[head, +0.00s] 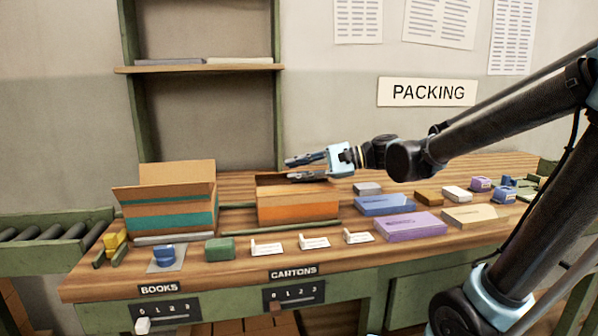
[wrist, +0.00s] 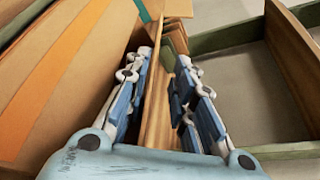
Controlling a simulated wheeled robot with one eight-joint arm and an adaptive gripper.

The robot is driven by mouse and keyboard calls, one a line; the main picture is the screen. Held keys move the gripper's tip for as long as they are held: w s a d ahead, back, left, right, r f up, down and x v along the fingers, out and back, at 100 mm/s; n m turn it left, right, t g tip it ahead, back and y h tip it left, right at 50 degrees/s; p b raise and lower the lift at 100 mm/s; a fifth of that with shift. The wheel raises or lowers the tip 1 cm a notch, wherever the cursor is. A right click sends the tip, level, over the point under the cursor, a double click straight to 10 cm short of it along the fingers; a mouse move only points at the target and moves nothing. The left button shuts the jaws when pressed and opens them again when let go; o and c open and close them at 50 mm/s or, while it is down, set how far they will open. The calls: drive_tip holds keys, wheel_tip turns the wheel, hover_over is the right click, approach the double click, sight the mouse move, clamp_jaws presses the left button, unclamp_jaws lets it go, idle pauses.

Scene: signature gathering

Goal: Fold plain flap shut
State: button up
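The orange-banded carton (head: 298,208) stands on the bench, and its top edge shows a dark opening. The teal-banded carton (head: 170,216) stands to its left with plain brown flaps (head: 177,172) raised. My gripper (head: 292,168) is over the back of the orange-banded carton, pointing left. Its fingers are apart. In the wrist view my gripper (wrist: 157,82) is open, with a strip of wood-coloured surface between the fingers. An orange-striped brown panel (wrist: 62,65) fills the left there. I cannot tell which flap is the plain one, or whether the fingers touch anything.
Green posts and a wooden shelf (head: 200,67) rise behind the cartons. Blue, purple and tan boxes (head: 412,226) lie on the right of the bench. Small white cards (head: 313,242) and a green block (head: 219,249) line the front. A roller conveyor (head: 50,240) adjoins the left end.

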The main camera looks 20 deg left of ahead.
drive_tip(key=v, duration=1.2)
idle(0.5)
drive_tip(key=shift+s, duration=0.15)
